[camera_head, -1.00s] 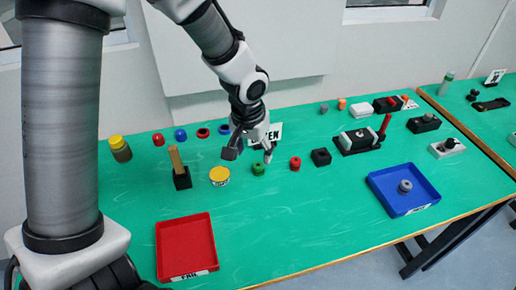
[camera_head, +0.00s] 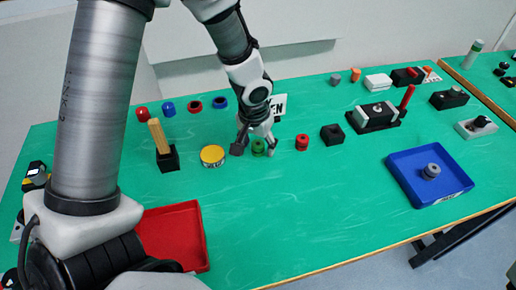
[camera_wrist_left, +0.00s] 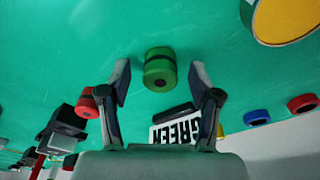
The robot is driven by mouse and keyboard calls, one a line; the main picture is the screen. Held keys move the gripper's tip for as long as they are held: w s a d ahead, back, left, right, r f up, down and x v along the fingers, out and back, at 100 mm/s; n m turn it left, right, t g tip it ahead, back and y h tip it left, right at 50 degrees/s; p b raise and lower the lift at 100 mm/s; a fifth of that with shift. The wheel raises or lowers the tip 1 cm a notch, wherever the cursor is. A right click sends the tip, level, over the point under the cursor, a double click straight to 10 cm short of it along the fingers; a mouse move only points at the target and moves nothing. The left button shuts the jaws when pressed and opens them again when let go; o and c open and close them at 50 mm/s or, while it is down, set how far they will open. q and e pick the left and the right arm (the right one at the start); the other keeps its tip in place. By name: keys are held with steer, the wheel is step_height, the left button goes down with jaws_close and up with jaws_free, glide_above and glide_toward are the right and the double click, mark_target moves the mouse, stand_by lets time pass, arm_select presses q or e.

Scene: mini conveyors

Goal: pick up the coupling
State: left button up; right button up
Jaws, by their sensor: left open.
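A short green coupling (camera_head: 258,147) with a dark band stands on the green table. My left gripper (camera_head: 255,151) is open and low over the table, with one finger on each side of the coupling. In the left wrist view the green coupling (camera_wrist_left: 160,68) shows between the two spread fingertips, with a gap on both sides. A white sign reading GREEN (camera_wrist_left: 175,131) stands close behind it. My right gripper is not in view.
A yellow-topped tin (camera_head: 212,155) is left of the gripper; a red ring-like part (camera_head: 302,142) and black block (camera_head: 332,134) are to the right. A red tray (camera_head: 190,222) is front left. A blue tray (camera_head: 455,186) holds a grey round part (camera_head: 432,171). The table front is clear.

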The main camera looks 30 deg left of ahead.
arm_select(q)
steer(key=shift+w+f, duration=0.1)
steer(key=shift+f, duration=0.25)
steer(key=shift+r, duration=0.1)
jaws_close()
